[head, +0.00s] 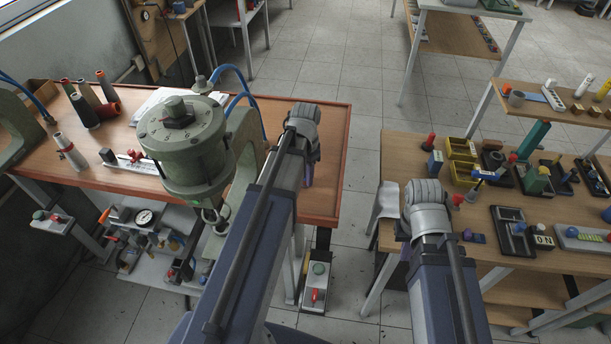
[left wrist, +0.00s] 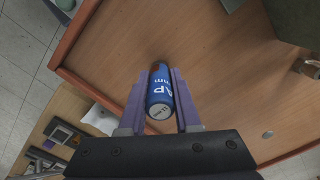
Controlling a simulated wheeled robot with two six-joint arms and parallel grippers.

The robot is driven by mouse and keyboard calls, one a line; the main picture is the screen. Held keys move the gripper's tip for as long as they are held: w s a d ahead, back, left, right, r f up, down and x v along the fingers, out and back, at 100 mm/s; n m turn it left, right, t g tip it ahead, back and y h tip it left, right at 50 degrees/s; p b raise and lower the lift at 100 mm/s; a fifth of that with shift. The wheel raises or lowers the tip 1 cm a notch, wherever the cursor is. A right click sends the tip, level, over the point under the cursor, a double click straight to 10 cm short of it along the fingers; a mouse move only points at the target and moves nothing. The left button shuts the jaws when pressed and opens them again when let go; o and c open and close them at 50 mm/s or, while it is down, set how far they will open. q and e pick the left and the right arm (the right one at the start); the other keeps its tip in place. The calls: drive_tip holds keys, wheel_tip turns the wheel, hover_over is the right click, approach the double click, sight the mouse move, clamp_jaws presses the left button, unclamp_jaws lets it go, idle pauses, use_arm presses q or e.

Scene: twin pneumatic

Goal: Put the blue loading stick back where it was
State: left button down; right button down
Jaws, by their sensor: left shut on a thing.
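A green press (head: 182,140) with a round head stands left of my left arm, with blue hoses. Spools (head: 84,108) stand farther left. The right table (head: 520,265) holds yellow bins (head: 462,150), black trays (head: 511,228) and small parts. A floor gap separates the tables.

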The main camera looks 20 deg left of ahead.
use_arm(q)
drive_tip(key=c, duration=0.6)
unclamp_jaws()
wheel_tip(320, 180, up, 12)
drive_tip(key=p, duration=1.2)
drive_tip(key=shift+r+p, duration=0.15)
drive_tip(key=shift+p, duration=0.15)
drive_tip(key=shift+n+y, duration=0.5)
drive_tip(key=shift+y, duration=0.1)
drive_tip(key=s+d, duration=0.4)
drive_tip(key=d, duration=0.3)
drive_tip(key=s+d, duration=0.4)
drive_tip(key=d, duration=0.3)
drive_tip(key=s+d, duration=0.5)
drive_tip(key=d, duration=0.2)
drive_tip(key=shift+w, duration=0.1)
wheel_tip(320, 180, down, 7)
drive_tip(key=b, duration=0.7)
drive_tip(key=shift+f, duration=0.2)
